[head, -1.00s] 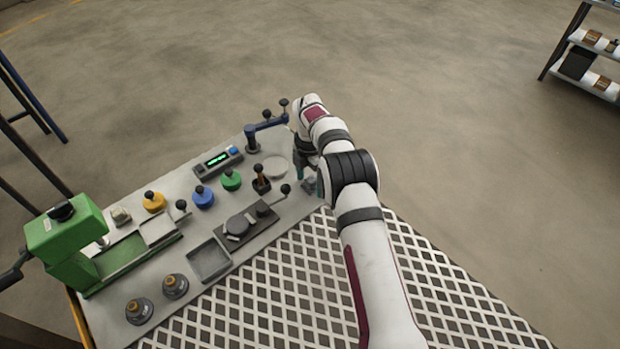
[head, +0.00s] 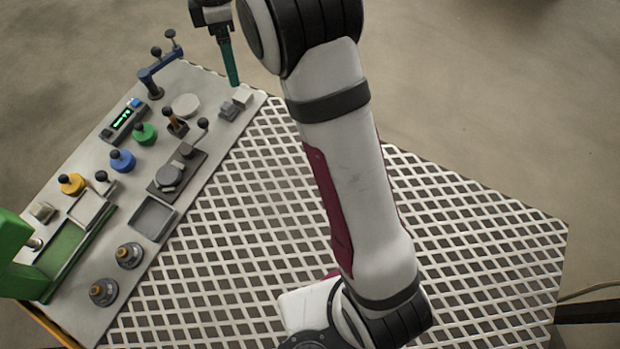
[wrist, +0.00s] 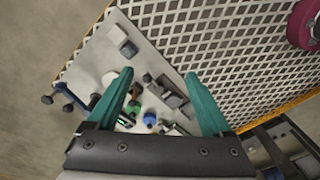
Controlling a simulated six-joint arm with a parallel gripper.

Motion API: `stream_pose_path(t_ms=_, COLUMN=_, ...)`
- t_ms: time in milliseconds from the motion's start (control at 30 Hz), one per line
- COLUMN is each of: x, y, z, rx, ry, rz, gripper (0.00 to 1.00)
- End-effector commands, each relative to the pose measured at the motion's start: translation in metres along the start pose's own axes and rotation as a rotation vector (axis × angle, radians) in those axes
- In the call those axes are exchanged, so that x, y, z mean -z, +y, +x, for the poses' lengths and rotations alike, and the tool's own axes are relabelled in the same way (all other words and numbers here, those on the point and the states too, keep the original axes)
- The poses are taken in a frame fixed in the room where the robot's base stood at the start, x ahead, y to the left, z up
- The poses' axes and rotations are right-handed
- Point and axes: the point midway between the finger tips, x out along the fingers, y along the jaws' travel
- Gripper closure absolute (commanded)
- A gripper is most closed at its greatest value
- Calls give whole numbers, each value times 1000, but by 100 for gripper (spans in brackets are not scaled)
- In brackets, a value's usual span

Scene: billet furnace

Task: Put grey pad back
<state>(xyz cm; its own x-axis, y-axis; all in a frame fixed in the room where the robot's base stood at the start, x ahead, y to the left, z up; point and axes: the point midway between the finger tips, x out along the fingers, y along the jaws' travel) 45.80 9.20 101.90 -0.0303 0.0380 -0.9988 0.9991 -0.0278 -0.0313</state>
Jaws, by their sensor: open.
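A small light-grey block (head: 242,97), which may be the grey pad, is at the panel's far right corner. It is against or on a darker grey block (head: 229,110); I cannot tell which. In the wrist view a grey block (wrist: 128,48) shows beyond the left finger. My gripper (head: 234,83) is above that corner in the head view, with one teal finger clearly showing and its tip apart from the blocks. In the wrist view both fingers of my gripper (wrist: 160,76) are spread, with nothing held between them.
The pale panel (head: 205,190) carries a blue crank (head: 160,68), a round pale disc (head: 186,105), several coloured knobs, an empty square tray (head: 152,218) and a green press (head: 12,260). The slatted table (head: 470,230) is clear to the right.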

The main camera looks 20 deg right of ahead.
Motion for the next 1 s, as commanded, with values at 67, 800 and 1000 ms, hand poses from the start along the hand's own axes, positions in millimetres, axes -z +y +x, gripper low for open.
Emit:
stream_pose_path(t_ms=67, x=-24, y=-63, z=-32, rx=3, ry=26, rz=401, gripper=16)
stream_pose_path(t_ms=800, x=-67, y=-327, z=18, rx=119, ry=83, rz=2023, gripper=16)
stream_pose_path(t_ms=1000, x=-67, y=-327, z=18, rx=119, ry=82, rz=2022, gripper=16)
